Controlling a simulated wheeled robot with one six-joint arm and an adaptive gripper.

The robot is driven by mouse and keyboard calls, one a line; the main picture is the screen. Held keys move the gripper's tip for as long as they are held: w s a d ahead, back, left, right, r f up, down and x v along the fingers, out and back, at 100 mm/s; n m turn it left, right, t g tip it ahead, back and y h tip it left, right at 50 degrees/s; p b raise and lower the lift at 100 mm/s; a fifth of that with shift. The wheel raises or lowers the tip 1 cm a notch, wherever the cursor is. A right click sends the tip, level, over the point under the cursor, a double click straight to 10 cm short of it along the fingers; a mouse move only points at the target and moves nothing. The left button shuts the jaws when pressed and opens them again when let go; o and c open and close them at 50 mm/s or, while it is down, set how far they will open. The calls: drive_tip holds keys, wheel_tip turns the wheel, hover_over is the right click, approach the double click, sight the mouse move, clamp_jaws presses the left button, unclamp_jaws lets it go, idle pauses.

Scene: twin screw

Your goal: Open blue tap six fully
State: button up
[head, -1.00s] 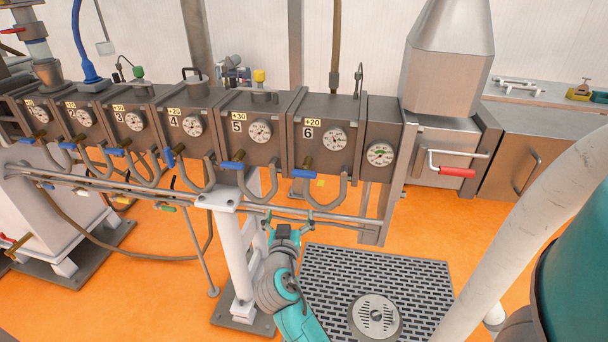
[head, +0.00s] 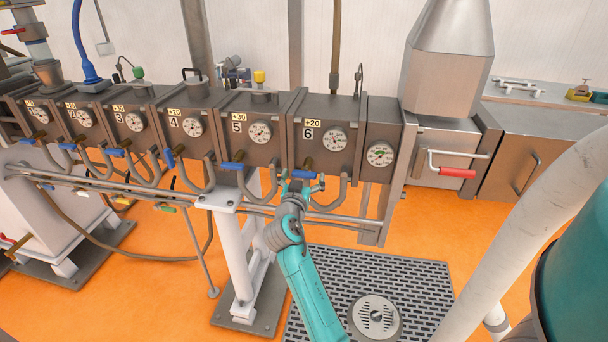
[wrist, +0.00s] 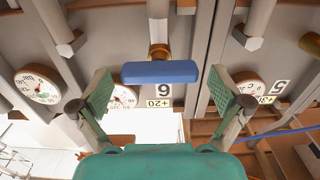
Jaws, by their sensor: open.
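Blue tap six is a blue bar handle (head: 303,174) on a brass stem below the panel marked 6 (head: 308,134). In the wrist view, where the label is upside down, the handle (wrist: 160,72) lies crosswise to its pipe. My gripper (head: 303,182) is just below and in front of the tap, partly hiding it in the head view. In the wrist view my gripper's green-padded fingers (wrist: 160,84) are spread apart, one to each side of the handle, with gaps at both ends. Nothing is held.
Blue tap five (head: 232,166) is to the left. U-shaped pipes (head: 333,195) hang beside tap six, and a long grey rail (head: 340,217) runs below. A white post (head: 232,250) stands to the lower left of the tap.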

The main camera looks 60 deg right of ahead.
drive_tip(key=shift+w+d, duration=0.2)
drive_tip(key=shift+d, duration=0.3)
drive_tip(key=c, duration=1.1)
